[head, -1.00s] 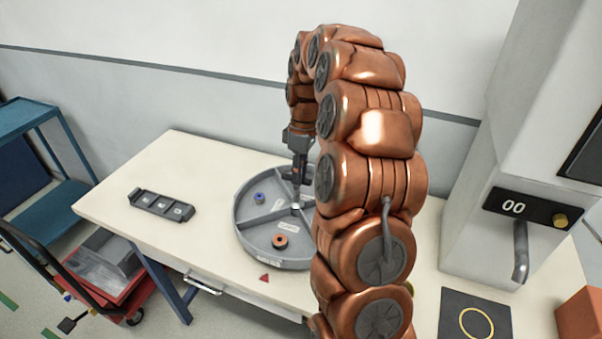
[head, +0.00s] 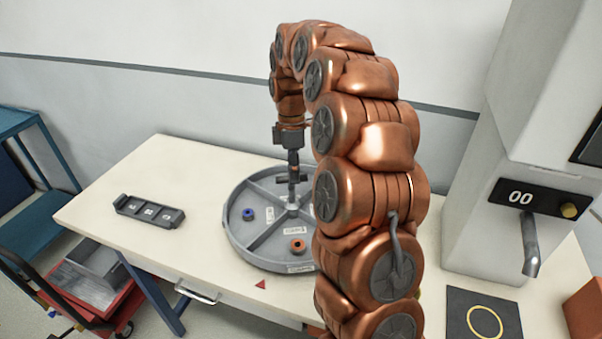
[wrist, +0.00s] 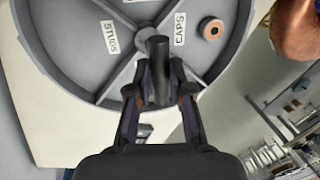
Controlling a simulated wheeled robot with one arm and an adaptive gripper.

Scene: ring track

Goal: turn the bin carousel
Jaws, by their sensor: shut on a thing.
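The bin carousel (head: 262,254) is a round grey tray on the table, split by spokes from a central hub. A blue ring (head: 248,214) lies in its left compartment, and an orange ring (head: 297,246) lies in a front one. My arm hides the carousel's right side in the head view.
A dark holder with several marked slots (head: 149,211) lies on the table (head: 150,160) to the left. A red triangle (head: 260,284) is in front of the carousel. A machine showing 00 (head: 520,197) and a dark pad with a yellow circle (head: 485,318) are at right.

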